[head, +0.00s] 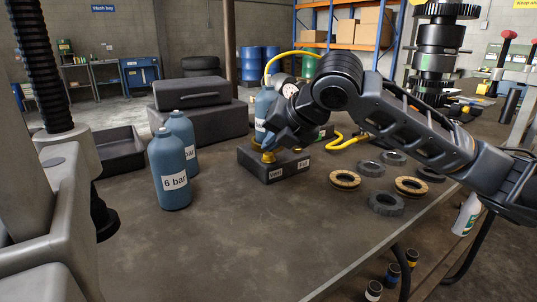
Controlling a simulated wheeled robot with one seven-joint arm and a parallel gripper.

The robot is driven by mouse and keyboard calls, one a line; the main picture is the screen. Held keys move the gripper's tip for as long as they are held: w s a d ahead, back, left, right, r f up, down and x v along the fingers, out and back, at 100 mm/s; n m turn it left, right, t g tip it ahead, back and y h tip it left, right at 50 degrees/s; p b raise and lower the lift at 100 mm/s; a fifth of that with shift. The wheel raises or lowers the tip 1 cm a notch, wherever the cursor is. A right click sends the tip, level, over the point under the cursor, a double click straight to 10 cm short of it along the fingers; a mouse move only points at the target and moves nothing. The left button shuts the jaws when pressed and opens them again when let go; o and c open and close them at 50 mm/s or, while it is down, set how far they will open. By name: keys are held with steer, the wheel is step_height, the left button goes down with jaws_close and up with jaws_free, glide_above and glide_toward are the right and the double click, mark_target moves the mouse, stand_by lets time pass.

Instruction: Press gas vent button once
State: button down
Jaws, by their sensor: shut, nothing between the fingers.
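A dark control box (262,172) sits on the workbench near the middle of the head view. Its front has a white label reading "VENT" at the left and another small label at the right, too small to read surely. A brass-yellow button (269,157) is on top of the box, above the "VENT" label. My gripper (269,148) is shut and empty, pointing down right over this button. Its fingertips are at or just above the button; I cannot tell if they touch it. The arm hides the right part of the box top.
Another blue bottle (264,101) with a yellow hose (279,60) is behind my gripper. Rings (386,204) lie at right under my arm. The bench front (240,235) is clear.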

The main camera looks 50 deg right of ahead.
mark_target(272, 156)
steer(key=shift+f, duration=0.25)
steer(key=shift+r, duration=0.1)
stand_by(0.4)
steer(key=shift+r+p, duration=0.45)
steer(key=shift+r, duration=0.4)
steer(key=shift+r, duration=0.1)
steer(key=shift+r+p, duration=1.7)
steer(key=shift+r, duration=0.75)
steer(key=shift+f, duration=0.1)
